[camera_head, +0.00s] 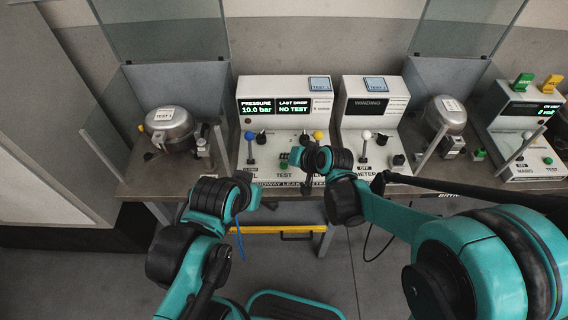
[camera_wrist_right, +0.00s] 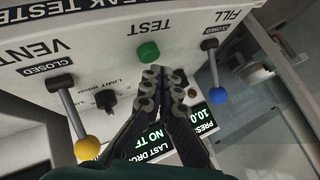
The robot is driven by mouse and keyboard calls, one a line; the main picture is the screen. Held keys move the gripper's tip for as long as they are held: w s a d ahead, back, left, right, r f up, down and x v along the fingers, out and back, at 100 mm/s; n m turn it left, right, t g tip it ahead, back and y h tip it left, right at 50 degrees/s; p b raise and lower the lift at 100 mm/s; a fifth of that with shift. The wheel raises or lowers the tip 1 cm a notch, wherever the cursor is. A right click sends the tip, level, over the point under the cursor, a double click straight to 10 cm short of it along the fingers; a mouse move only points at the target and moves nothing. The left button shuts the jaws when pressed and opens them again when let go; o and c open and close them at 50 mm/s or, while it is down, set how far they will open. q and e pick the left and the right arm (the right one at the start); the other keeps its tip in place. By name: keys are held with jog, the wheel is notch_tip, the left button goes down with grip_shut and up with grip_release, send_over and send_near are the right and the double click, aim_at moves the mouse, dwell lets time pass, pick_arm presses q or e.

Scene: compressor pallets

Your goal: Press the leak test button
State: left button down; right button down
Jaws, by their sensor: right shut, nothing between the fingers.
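The leak tester (camera_head: 285,104) stands on the bench, its screen reading 10.0 bar and NO TEST. Its green TEST button (camera_wrist_right: 148,50) shows clearly in the right wrist view; the green button (camera_head: 284,165) is small in the head view. My right gripper (camera_wrist_right: 164,73) is shut and empty, its fingertips close to the button; I cannot tell if they touch it. In the head view my right wrist covers part of the panel.
A blue-knobbed FILL lever (camera_wrist_right: 213,70) and a yellow-knobbed VENT lever (camera_wrist_right: 76,119) flank the button. A black knob (camera_wrist_right: 106,99) is near VENT. A compressor (camera_head: 170,125) is at left, and a wattmeter box (camera_head: 370,105) stands at right of the tester.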

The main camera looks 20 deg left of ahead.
aim_at(286, 165)
jog(key=shift+f, duration=0.3)
jog(key=shift+f+b, duration=0.5)
jog(key=shift+b, duration=0.05)
dwell(0.5)
dwell(0.3)
jog(key=shift+r+p, duration=0.75)
jog(key=shift+r, duration=0.25)
notch_tip(286, 165, up, 5)
jog(key=p, duration=0.4)
dwell(0.5)
